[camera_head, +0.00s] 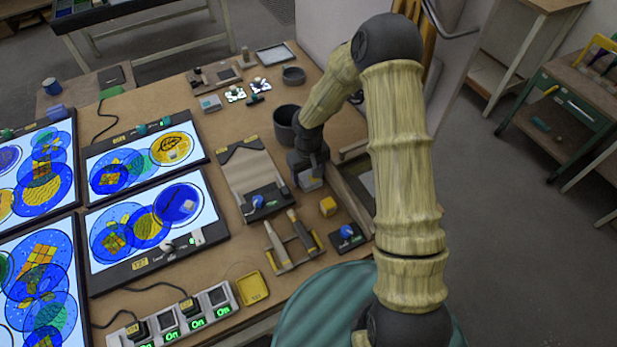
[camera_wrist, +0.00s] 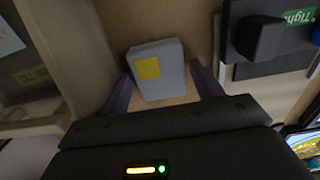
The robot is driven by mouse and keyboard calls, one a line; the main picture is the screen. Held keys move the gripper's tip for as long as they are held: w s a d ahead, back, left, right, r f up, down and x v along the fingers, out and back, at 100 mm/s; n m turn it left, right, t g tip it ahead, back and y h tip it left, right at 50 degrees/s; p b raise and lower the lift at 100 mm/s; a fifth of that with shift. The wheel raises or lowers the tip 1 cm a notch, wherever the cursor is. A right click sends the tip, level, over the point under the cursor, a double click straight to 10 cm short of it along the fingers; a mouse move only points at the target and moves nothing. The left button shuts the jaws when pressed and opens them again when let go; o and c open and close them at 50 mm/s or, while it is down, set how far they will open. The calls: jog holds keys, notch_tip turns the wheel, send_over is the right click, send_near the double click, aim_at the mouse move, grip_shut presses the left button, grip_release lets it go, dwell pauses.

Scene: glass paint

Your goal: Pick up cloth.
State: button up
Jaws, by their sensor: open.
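A small grey block-like piece with a yellow patch, which may be the folded cloth (camera_wrist: 160,84), lies on the brown tabletop between my fingers in the wrist view. In the head view, a small grey piece (camera_head: 310,179) shows just below my gripper (camera_head: 306,165). My gripper is open, with one dark finger on each side of the grey piece in the wrist view (camera_wrist: 164,82). A narrow gap seems to show on each side. The piece's near edge is close to the gripper body, and I cannot tell how high the fingers are above the table.
A dark cup (camera_head: 285,121) stands just behind my gripper. A yellow cube (camera_head: 328,206), brushes on a rack (camera_head: 290,243) and a blue-knobbed device (camera_head: 346,234) stand nearer. Lit glass panels (camera_head: 150,238) fill the left. A dark device (camera_wrist: 262,40) is right of my fingers.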

aim_at(308, 176)
jog(key=c, duration=0.8)
jog(key=shift+o, duration=0.2)
jog(key=shift+r, duration=0.15)
notch_tip(308, 176, up, 10)
jog(key=b, duration=0.1)
